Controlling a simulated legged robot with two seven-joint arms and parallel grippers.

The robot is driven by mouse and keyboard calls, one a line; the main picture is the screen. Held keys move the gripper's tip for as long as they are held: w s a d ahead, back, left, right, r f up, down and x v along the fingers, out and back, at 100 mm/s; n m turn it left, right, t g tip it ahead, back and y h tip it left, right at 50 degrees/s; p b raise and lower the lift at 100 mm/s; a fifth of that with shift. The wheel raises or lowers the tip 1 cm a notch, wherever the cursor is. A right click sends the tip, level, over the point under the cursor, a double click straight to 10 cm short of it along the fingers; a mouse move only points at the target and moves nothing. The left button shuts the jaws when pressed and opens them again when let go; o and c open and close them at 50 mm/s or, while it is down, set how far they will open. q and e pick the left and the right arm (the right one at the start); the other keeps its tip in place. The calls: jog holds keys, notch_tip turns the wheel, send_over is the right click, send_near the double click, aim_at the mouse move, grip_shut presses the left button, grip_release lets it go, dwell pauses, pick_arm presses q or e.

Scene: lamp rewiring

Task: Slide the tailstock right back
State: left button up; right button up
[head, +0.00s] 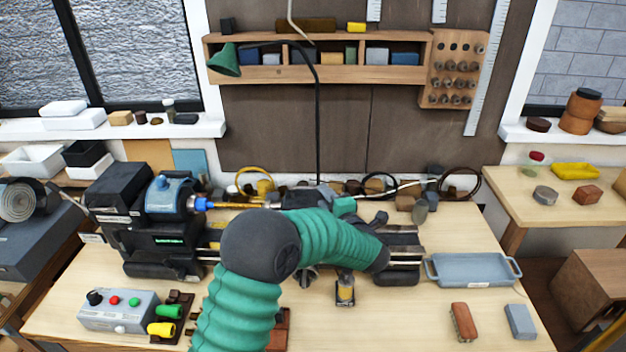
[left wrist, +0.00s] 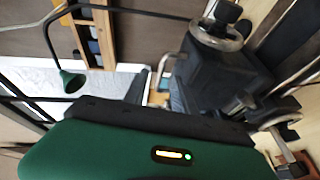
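The lathe's tailstock (head: 312,195) is a dark block on the bed, mostly hidden behind my left arm in the head view. In the left wrist view the dark tailstock body (left wrist: 215,78) is close up, with a pale round handwheel (left wrist: 216,37) and a black knob. My left gripper (left wrist: 152,85) is close beside the tailstock, its dark fingers apart with a pale gap between them. Contact cannot be told. The headstock (head: 125,215) is at the left, with an orange-yellow bar (head: 240,205) reaching from its blue chuck toward the tailstock. My right gripper is out of view.
Free bed (head: 402,262) shows right of my arm. A blue-grey tray (head: 472,286) is at the bed's right end. A control box (head: 118,310) stands front left. A bent green lamp (head: 224,61) hangs above. Cables and small blocks line the back.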

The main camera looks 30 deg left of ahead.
aim_at(311, 189)
pick_arm(q)
jog(key=x, duration=0.4)
jog(key=s+p+x, duration=0.1)
jog(key=x, duration=0.1)
jog(key=shift+w+a, duration=0.2)
jog(key=shift+a, duration=0.4)
jog(key=a, duration=0.2)
jog(key=w+a+f, duration=0.1)
jog(key=w+a+p, duration=0.1)
jog(key=a, duration=0.1)
jog(key=shift+a+f, duration=0.3)
jog(key=shift+f, duration=0.05)
jog(key=shift+d, duration=0.15)
jog(key=d, duration=0.2)
jog(key=shift+w+d+r, duration=0.15)
jog(key=shift+d+r, duration=0.25)
jog(key=shift+c, duration=0.6)
jog(key=shift+d+r, duration=0.1)
jog(key=shift+d, duration=0.1)
jog(key=shift+c, duration=1.1)
jog(key=shift+a, duration=0.1)
jog(key=shift+c, duration=1.2)
jog(key=shift+a, duration=0.35)
grip_shut()
jog(key=shift+a, duration=0.55)
jog(key=shift+d, duration=0.1)
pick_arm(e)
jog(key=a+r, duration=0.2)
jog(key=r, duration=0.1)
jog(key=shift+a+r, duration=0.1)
